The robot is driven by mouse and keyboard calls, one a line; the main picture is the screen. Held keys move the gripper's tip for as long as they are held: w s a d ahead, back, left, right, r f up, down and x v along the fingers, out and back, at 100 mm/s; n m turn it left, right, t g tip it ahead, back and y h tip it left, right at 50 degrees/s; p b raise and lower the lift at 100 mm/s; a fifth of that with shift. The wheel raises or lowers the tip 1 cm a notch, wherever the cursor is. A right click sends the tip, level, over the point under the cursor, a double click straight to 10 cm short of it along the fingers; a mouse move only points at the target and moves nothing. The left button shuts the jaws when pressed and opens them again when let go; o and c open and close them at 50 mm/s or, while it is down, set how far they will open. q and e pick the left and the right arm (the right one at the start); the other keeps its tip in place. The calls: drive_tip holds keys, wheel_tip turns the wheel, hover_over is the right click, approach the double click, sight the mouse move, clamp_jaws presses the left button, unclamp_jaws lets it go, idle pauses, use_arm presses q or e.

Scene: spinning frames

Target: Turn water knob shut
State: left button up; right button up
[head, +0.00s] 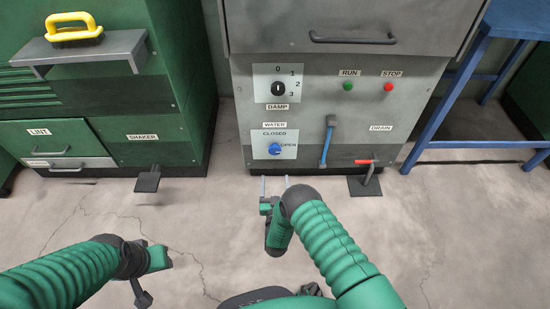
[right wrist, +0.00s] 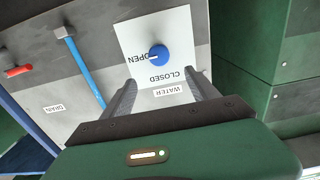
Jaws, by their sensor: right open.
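The blue water knob (head: 274,149) sits on a white plate (head: 265,152) marked CLOSED and OPEN, low on the grey machine front. It also shows in the right wrist view as a round blue knob (right wrist: 158,56), beyond the fingertips. My right gripper (head: 274,180) is open and empty, below and in front of the knob. In the right wrist view its two fingers (right wrist: 162,88) are spread, apart from the knob. My left gripper (head: 150,292) hangs at the lower left, far from the knob; its fingers are not clear.
A blue lever (head: 327,142) and a red-handled drain valve (head: 368,170) are right of the knob. The damp dial (head: 278,88) is above it. A black shaker pedal (head: 148,180) and green cabinet (head: 160,125) stand left. Open concrete floor lies in front.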

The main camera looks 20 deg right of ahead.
drive_tip(key=b+x, duration=0.7)
drive_tip(key=x, duration=0.6)
drive_tip(key=shift+w+f, duration=0.15)
drive_tip(key=shift+w, duration=0.05)
drive_tip(key=shift+d, duration=0.1)
drive_tip(key=shift+c, duration=0.4)
drive_tip(key=c, duration=1.3)
